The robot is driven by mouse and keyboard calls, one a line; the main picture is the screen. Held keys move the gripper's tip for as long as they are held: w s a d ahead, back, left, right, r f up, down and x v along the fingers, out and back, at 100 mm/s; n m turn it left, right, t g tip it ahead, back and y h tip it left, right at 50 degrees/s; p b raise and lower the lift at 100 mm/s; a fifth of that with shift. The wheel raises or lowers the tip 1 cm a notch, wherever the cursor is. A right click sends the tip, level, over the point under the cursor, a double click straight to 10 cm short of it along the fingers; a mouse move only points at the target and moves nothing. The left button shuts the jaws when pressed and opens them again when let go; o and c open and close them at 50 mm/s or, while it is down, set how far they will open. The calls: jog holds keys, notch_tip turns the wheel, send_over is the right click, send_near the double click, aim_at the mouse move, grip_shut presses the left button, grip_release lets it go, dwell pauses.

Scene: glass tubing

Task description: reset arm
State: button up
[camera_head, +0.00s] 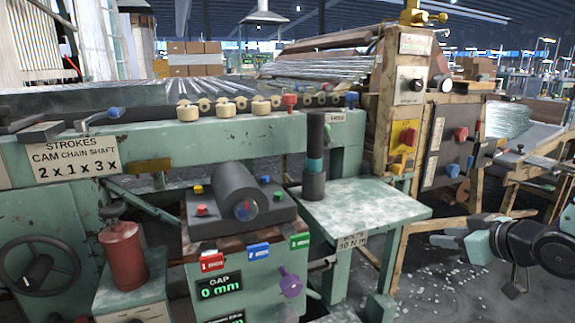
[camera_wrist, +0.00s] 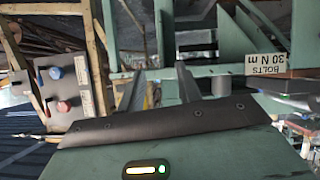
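My gripper (camera_head: 452,231) is at the right of the head view, beside the green side table (camera_head: 378,209) and apart from it. Its fingers point left, over the littered floor. In the wrist view the two fingers of my gripper (camera_wrist: 158,80) stand apart with nothing held between them. My arm comes in from the right edge of the head view.
A dark post (camera_head: 314,157) stands on the side table. A wooden control cabinet (camera_head: 405,95) and a grey panel (camera_head: 448,146) stand behind my gripper. A black cylinder (camera_head: 236,189) lies on the console at the centre. Open floor (camera_head: 450,285) shows below my gripper.

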jog(key=s+a+f+g+h, duration=0.15)
jog(key=s+a+g, duration=0.55)
jog(key=a, duration=0.7)
jog(key=s+a+r+n+g+h, duration=0.15)
jog(key=s+a, duration=0.25)
jog(key=s, duration=0.6)
jog(key=s+a+r+n+g, duration=0.1)
jog(key=s+a+g, duration=0.25)
jog(key=s, duration=0.65)
notch_tip(320, 180, up, 31)
jog(key=p, duration=3.2)
jog(key=shift+w+r, duration=0.2)
jog(key=shift+d, duration=0.1)
